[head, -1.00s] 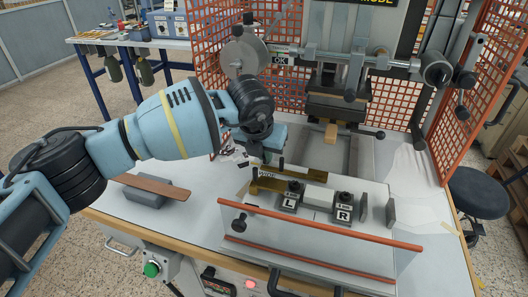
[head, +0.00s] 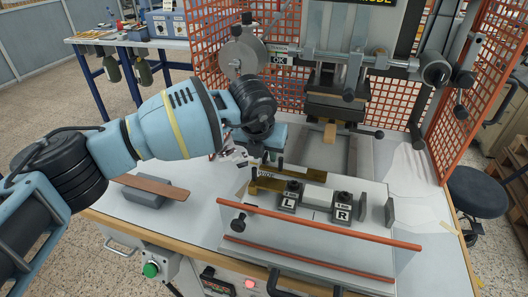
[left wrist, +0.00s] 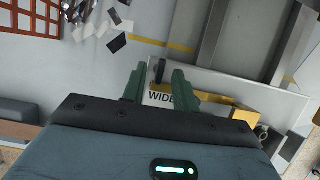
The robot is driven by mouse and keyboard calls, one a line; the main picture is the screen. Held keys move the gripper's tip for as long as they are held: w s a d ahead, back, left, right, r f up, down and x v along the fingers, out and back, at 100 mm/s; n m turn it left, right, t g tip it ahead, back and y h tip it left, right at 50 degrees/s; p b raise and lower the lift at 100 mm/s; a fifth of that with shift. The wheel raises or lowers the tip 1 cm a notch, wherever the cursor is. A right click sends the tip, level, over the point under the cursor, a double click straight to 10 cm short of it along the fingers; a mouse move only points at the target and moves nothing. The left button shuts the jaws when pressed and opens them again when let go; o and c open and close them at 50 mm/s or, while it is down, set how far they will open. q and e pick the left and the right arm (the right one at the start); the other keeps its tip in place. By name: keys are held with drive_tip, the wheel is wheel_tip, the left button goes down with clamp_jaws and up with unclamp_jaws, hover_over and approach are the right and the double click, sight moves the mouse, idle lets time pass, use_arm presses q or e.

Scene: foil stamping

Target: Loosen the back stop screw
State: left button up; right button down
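The brass-coloured back stop (head: 283,186) lies at the rear of the fixture, with a white "WIDE" label near its left end. It also shows in the left wrist view (left wrist: 268,102). A small dark upright screw or lever (left wrist: 158,70), apparently the back stop screw, stands just beyond the label. My left gripper (head: 257,158) is over the left end of the stop, pointing down. In the left wrist view its two green fingers (left wrist: 158,84) stand apart on either side of the screw, with gaps showing. My right gripper is out of view.
Blocks marked L (head: 289,199) and R (head: 342,210) stand in front of the stop. A red rail (head: 320,225) runs along the fixture's front. The press (head: 337,95) stands behind. A grey block with a brown strip (head: 148,190) lies at left.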

use_arm(q)
drive_tip(key=d+v, duration=0.1)
drive_tip(key=v, duration=0.6)
drive_tip(key=shift+a+r, duration=0.4)
drive_tip(key=shift+a, duration=0.15)
drive_tip(key=shift+s, duration=0.1)
